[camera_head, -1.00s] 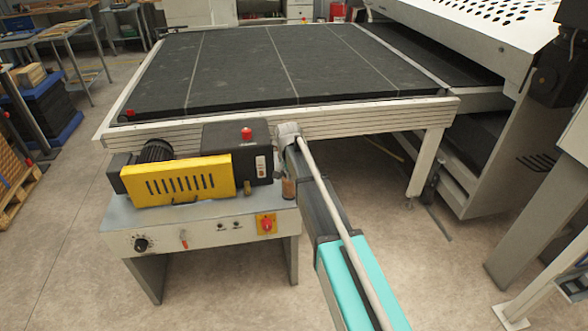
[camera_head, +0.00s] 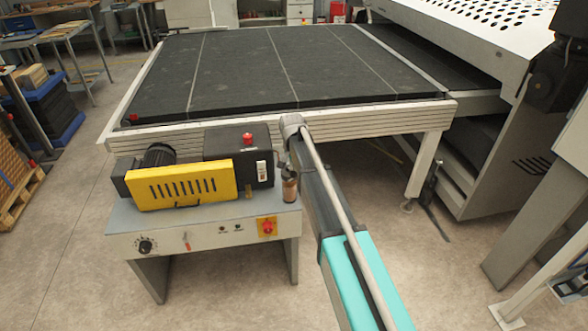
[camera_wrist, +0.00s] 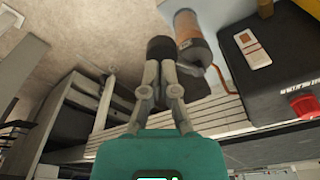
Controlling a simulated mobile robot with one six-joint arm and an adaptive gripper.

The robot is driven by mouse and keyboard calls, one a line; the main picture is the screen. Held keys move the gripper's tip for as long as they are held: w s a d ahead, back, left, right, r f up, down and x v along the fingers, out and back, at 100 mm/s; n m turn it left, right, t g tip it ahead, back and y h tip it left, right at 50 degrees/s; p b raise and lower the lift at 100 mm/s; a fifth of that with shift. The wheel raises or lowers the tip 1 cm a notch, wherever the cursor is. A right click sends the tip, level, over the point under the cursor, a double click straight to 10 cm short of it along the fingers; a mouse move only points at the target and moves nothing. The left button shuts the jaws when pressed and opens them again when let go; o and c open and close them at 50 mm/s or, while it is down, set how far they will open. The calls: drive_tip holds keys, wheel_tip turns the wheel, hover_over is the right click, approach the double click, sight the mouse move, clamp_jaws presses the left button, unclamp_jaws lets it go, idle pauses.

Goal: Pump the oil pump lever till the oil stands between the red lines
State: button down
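The small oil cylinder (camera_head: 290,186) stands at the right end of the machine's front shelf and shows brownish oil colour. In the wrist view the clear oil cylinder (camera_wrist: 196,50) has an orange part and an orange band; I cannot make out red lines or the exact oil level. A dark round grip, apparently the pump lever's end (camera_wrist: 160,47), sits beside the cylinder. My gripper (camera_wrist: 158,68) has its two fingers close together on this grip, apart from the cylinder. In the head view my arm hides the fingers and most of the lever.
A black box with a red button (camera_head: 247,138) and a white switch plate (camera_head: 261,169) stands left of the cylinder. A yellow slotted guard (camera_head: 180,185) is farther left. The wide dark conveyor bed (camera_head: 270,65) lies behind. Floor is clear in front.

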drive_tip(key=shift+w+r+p, duration=0.3)
drive_tip(key=shift+r+p, duration=0.05)
drive_tip(key=shift+s+a+r+p, duration=0.15)
drive_tip(key=shift+s+r+p, duration=0.2)
drive_tip(key=shift+r, duration=0.15)
drive_tip(key=shift+s+a+r+p, duration=0.1)
drive_tip(key=shift+s+r+p, duration=0.15)
drive_tip(key=shift+r+p, duration=0.15)
drive_tip(key=shift+s+a+r+p, duration=0.1)
drive_tip(key=shift+s+r+p, duration=0.05)
drive_tip(key=shift+r+p, duration=0.75)
drive_tip(key=shift+s+r+p, duration=0.1)
drive_tip(key=shift+r+p, duration=0.7)
drive_tip(key=shift+r, duration=0.05)
drive_tip(key=s+d+n, duration=0.1)
drive_tip(key=s+d, duration=0.4)
drive_tip(key=s, duration=0.5)
drive_tip(key=s+d+f+n+b, duration=0.1)
drive_tip(key=s+d+n, duration=0.1)
drive_tip(key=s+d, duration=0.3)
drive_tip(key=s+d+n+g, duration=0.1)
drive_tip(key=s+d, duration=0.4)
drive_tip(key=s, duration=0.9)
drive_tip(key=shift+s+f+n, duration=0.3)
drive_tip(key=shift+n, duration=0.1)
